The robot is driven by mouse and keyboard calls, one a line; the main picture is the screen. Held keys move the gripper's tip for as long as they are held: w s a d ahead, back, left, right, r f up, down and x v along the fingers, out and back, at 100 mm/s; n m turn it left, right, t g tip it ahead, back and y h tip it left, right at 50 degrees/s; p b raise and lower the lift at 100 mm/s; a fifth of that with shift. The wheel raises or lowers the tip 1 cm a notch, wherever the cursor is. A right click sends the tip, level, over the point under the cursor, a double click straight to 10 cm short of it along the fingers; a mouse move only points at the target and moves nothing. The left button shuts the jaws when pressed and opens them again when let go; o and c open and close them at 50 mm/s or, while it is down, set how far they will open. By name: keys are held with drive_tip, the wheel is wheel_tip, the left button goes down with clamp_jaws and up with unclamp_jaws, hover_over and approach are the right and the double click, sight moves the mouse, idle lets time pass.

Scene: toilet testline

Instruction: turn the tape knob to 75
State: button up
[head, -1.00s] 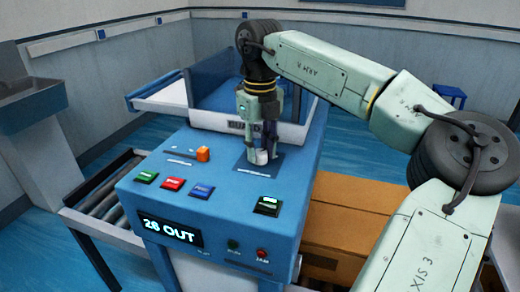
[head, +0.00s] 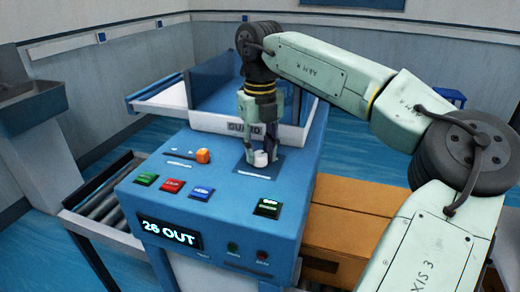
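A small white knob (head: 261,158) stands on a dark blue plate on top of the blue machine (head: 140,190). I take it to be the tape knob. My gripper (head: 261,154) points down over it, with its fingers on either side of the knob. Whether the fingers press on the knob or stand slightly apart is too small to tell. The knob's markings cannot be read. The display (head: 170,233) on the machine's front reads "26 OUT".
An orange slider knob (head: 203,156) sits left of my gripper. A white-edged guard (head: 250,129) rises just behind. A cardboard box (head: 350,210) lies to the right.

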sight(260, 154)
drive_tip(key=o, duration=0.4)
drive_tip(key=shift+c, duration=0.2)
wheel_tip(260, 154, up, 12)
idle(0.4)
